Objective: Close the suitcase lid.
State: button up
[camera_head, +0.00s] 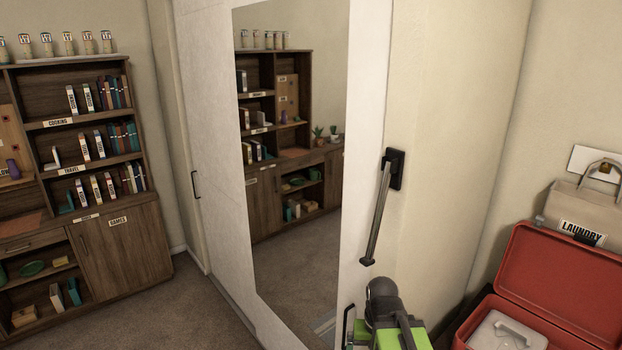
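The red suitcase (487,309) stands at the lower right and is cut off by the bottom and right edges. Its lid (568,272) is open and leans back, its inner face showing. A pale grey item with a handle (505,333) lies inside the base. A small light-grey fitting (540,221) shows at the lid's upper left corner.
A beige laundry bag (580,208) stands right behind the lid. A mirrored door (290,200) and a wooden bookcase (125,240) are further left. Carpet (170,310) between them is clear.

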aim_at(574, 284)
jog(key=u, duration=0.4)
jog(key=k, duration=1.35)
jog(key=z, duration=0.75)
jog(key=i, duration=1.1)
jog(key=z, duration=0.05)
